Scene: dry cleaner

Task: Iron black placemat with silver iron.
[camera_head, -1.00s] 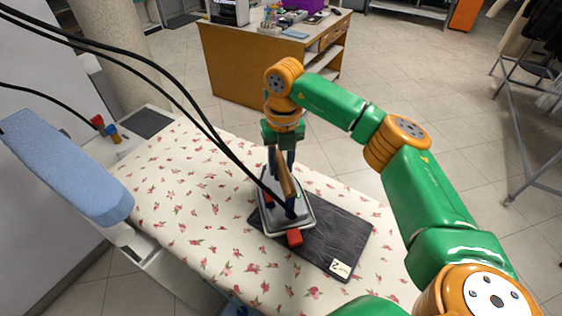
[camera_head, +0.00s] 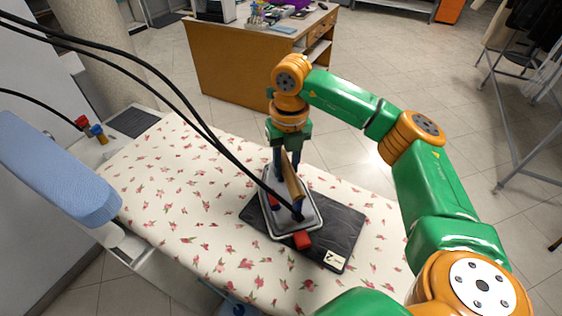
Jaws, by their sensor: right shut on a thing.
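The black placemat (camera_head: 336,226) lies flat on the flowered ironing board (camera_head: 190,200), with a small white tag at its front corner. The silver iron (camera_head: 281,222) rests on the left part of the placemat and hides some of it. My right gripper (camera_head: 286,172) comes from above and is shut on the iron's brown handle (camera_head: 293,180). A green arm link of mine shows at the bottom edge, but my left gripper is not in view.
Black cables run from upper left to the iron. A blue padded sleeve board (camera_head: 60,170) stands at the left. A dark rest pad (camera_head: 134,121) lies at the board's far left end. A wooden desk (camera_head: 240,65) stands behind. The board's left middle is clear.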

